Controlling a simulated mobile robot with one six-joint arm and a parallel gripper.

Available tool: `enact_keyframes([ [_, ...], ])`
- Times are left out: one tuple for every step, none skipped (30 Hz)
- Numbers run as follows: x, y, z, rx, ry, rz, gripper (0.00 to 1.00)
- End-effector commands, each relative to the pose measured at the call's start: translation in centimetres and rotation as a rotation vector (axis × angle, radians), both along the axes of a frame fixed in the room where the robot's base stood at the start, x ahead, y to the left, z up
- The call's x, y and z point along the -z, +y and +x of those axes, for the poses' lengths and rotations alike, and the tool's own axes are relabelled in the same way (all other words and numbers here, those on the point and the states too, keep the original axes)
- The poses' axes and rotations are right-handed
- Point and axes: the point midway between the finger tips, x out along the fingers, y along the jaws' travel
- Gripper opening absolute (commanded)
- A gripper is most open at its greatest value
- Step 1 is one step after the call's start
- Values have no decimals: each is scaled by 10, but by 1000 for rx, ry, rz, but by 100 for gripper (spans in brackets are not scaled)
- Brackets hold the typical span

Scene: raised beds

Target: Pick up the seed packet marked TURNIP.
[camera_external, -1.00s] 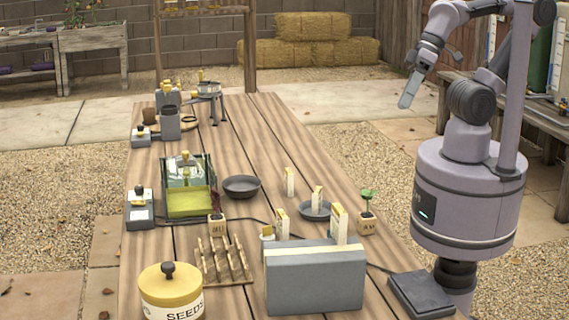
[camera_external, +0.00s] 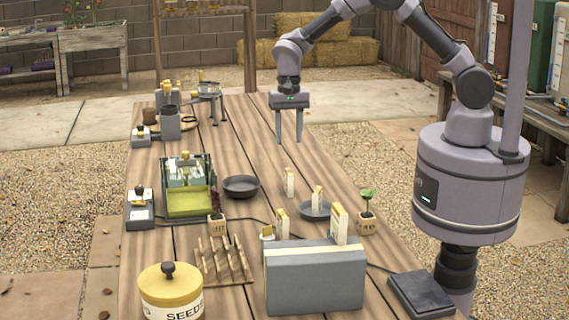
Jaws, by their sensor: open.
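Several upright packet-like items, white with yellow tops, stand on the wooden table. One packet (camera_external: 289,182) stands alone in the middle. Another packet (camera_external: 317,199) stands at a dark shallow dish (camera_external: 311,213). A larger packet (camera_external: 339,225) and one more packet (camera_external: 282,225) show behind the grey box. Their lettering is too small to read, so I cannot tell which is marked TURNIP. My gripper (camera_external: 289,141) is open and empty, fingers pointing down, above the table and, in the picture, directly over the lone middle packet.
A grey box (camera_external: 315,284), a yellow-lidded seed tin (camera_external: 171,290) and a wooden peg rack (camera_external: 222,262) fill the near end. A dark bowl (camera_external: 241,187), a green-based glass case (camera_external: 188,203) and a small potted seedling (camera_external: 367,220) stand nearby. The table's right middle is clear.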

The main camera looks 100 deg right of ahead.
Motion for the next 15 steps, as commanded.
enact_keyframes([
  [23,1,-1,-1,4,2,42],
  [32,1,-1,-1,4,2,42],
  [45,1,-1,-3,4,2,42],
  [54,1,-1,-3,4,2,42],
  [62,1,-1,-3,3,1,42],
  [72,1,-1,-3,3,2,42],
  [78,2,-1,-3,2,2,42],
  [84,2,0,-3,2,2,42],
  [89,2,0,-4,1,1,42],
  [93,2,0,-4,1,1,42],
  [95,2,0,-4,1,1,42],
  [97,2,0,-4,1,1,42],
  [99,2,0,-5,1,1,42],
  [102,2,0,-5,0,1,42],
  [107,3,0,-6,0,1,42],
])
